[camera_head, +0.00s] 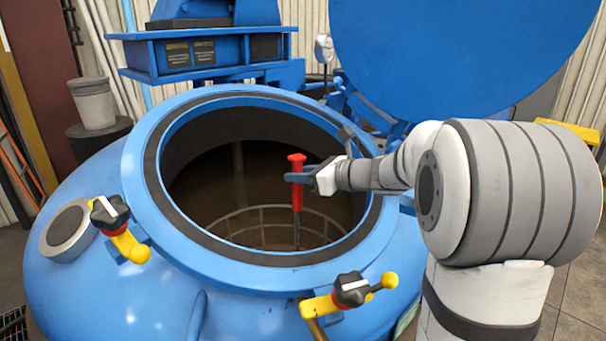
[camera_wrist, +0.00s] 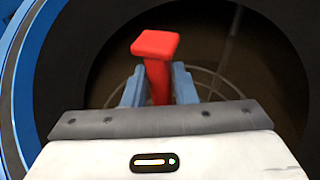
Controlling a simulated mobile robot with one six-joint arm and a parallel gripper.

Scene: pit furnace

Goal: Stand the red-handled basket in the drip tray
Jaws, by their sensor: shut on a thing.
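The red handle (camera_head: 298,182) stands upright in the mouth of the blue furnace, with a thin dark rod running down from it. A wire basket (camera_head: 262,212) shows as a pale ring with bars inside the opening, below the handle. My gripper (camera_head: 297,177) is shut on the red handle, over the right part of the opening. In the wrist view the handle's flat red top (camera_wrist: 156,44) rises between the blue fingers (camera_wrist: 157,88). Part of the basket rim shows behind them; its lower part is hidden. I cannot make out the drip tray.
The furnace rim (camera_head: 135,165) surrounds the basket and handle. Yellow clamps with black knobs (camera_head: 352,289) stand on the near rim and left side. The round blue lid (camera_head: 460,50) is raised behind. A grey bucket (camera_head: 93,103) stands at the left.

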